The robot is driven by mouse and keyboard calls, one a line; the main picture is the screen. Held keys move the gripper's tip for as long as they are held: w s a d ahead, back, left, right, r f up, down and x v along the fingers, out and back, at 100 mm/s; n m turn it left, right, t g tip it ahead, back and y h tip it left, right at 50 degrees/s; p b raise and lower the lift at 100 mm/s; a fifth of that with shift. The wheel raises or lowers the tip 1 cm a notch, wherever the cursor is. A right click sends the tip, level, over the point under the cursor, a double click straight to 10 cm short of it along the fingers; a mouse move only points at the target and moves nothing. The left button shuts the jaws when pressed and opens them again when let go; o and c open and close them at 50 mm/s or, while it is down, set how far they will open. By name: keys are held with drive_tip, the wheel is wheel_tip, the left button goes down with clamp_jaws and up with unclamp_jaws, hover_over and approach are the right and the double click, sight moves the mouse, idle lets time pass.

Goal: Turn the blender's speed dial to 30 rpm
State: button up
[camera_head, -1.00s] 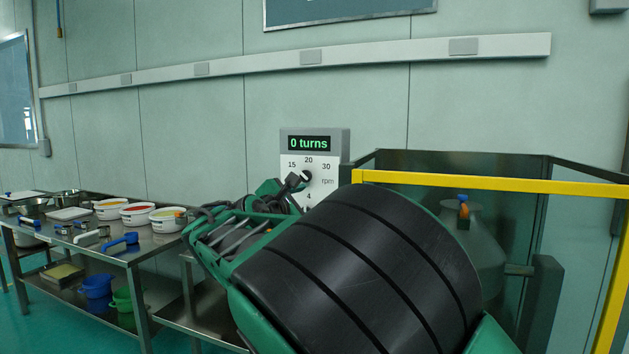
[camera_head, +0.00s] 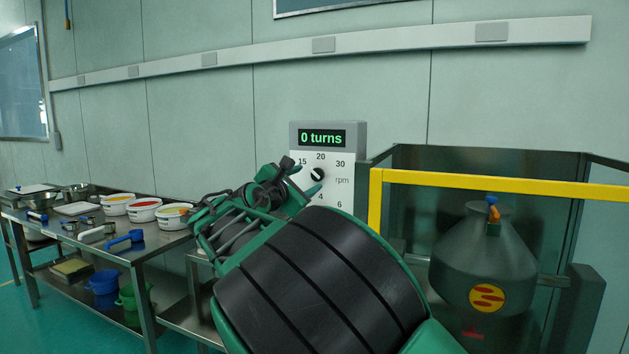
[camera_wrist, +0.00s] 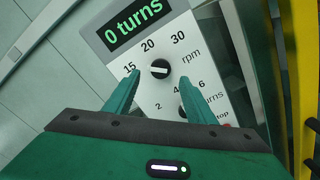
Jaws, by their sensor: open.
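The grey-white control panel (camera_head: 340,165) stands on the blender unit, with a green display reading "0 turns" (camera_head: 322,138). The black speed dial (camera_head: 317,175) sits below the numbers 15, 20 and 30, beside "rpm". In the wrist view the dial (camera_wrist: 160,68) carries a white mark; I cannot tell surely which number it points to. My gripper (camera_wrist: 159,82) is open and empty. Its green fingers reach toward the panel on either side below the dial, apparently not touching it. A second dark knob (camera_wrist: 183,112) is partly hidden by the right finger.
A yellow rail (camera_head: 480,183) and dark guard panels surround the grey vessel (camera_head: 485,255) at the right. A steel table (camera_head: 145,252) at the left holds white tubs (camera_head: 145,210) of coloured material.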

sight(317, 175)
drive_tip(key=x, duration=0.6)
drive_tip(key=c, duration=1)
